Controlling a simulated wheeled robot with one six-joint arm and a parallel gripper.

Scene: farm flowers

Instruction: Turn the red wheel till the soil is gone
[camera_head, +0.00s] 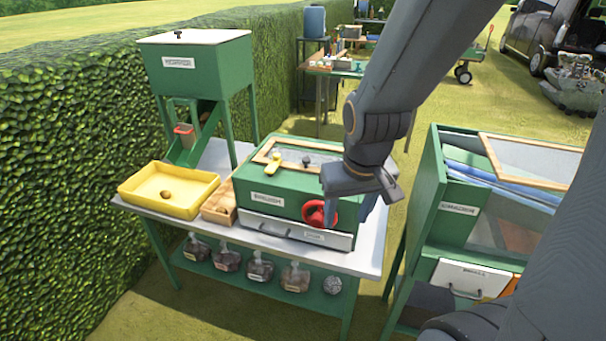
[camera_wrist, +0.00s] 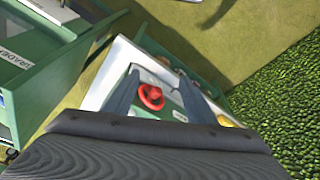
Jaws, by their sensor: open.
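The red wheel (camera_head: 319,214) is on the front right of a green box (camera_head: 273,190) on the table. In the wrist view the red wheel (camera_wrist: 151,97) lies between my two fingers, nearer the left one, and looks farther off than the fingertips. My gripper (camera_head: 362,205) is open and empty, just right of the wheel in the head view; I cannot tell whether it touches. A wooden frame with a mesh-like grey panel (camera_head: 321,157) lies on top of the box. Soil inside the box cannot be made out.
A yellow tray (camera_head: 150,205) holding a brown lump and a wooden box (camera_head: 219,204) stand left of the green box. A green hopper (camera_head: 196,67) rises behind them. Another green cabinet (camera_head: 432,200) stands to the right across a gap. Jars sit on the lower shelf.

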